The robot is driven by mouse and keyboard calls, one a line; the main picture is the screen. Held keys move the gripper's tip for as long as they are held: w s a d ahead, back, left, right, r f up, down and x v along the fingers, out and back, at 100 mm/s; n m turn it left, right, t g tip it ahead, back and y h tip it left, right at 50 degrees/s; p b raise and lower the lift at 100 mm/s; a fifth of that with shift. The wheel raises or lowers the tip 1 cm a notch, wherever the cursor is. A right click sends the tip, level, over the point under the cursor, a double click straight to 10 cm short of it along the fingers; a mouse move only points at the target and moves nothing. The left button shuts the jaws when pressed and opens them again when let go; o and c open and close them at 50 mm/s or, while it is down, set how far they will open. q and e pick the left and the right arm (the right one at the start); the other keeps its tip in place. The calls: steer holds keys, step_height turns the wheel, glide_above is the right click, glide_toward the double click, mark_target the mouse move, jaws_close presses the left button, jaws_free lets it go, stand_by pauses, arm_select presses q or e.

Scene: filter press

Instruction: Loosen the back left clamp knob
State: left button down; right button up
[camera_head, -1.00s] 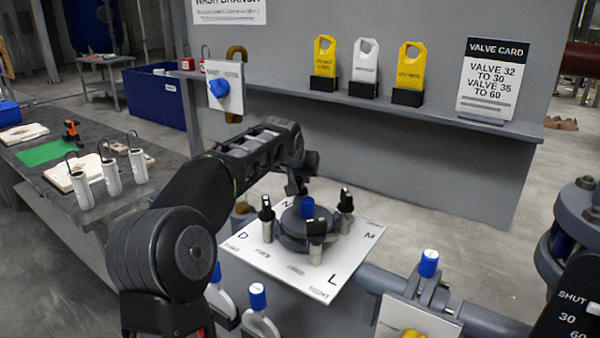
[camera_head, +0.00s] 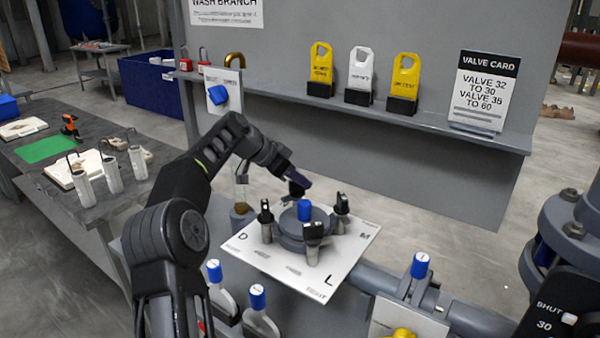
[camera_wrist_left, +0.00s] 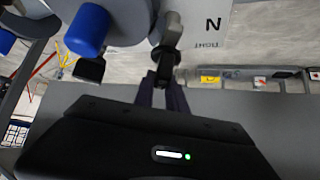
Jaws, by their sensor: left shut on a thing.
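The round grey filter housing (camera_head: 290,237) with a blue cap (camera_head: 304,210) sits on a white plate (camera_head: 255,258) lettered D, L and M. Black clamp knobs stand around it: one at the left (camera_head: 265,212), one at the front (camera_head: 313,232) and one at the right (camera_head: 342,204). My left gripper (camera_head: 298,183) is at the back left clamp knob (camera_head: 296,190), partly hiding it. The left wrist view shows this black knob (camera_wrist_left: 164,62) beside the letter N, with the gripper (camera_wrist_left: 163,82) shut on it. My right gripper is out of view.
A grey wall with a shelf (camera_head: 440,122) of yellow and white tags stands behind the plate. Blue-capped handles (camera_head: 257,297) stand in front. A grey pipe (camera_head: 370,280) runs to the right. A bench (camera_head: 105,205) is at the left.

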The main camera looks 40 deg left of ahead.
arm_select(q)
steer(key=shift+f+m, duration=0.1)
steer(key=shift+m, duration=0.3)
steer(key=c, duration=1.4)
jaws_free()
steer(key=shift+o, duration=0.2)
steer(key=v, duration=0.7)
steer(key=shift+s+a+r, duration=0.2)
steer(key=shift+a+r, duration=0.05)
steer(key=shift+r, duration=0.05)
steer(key=shift+b, duration=0.3)
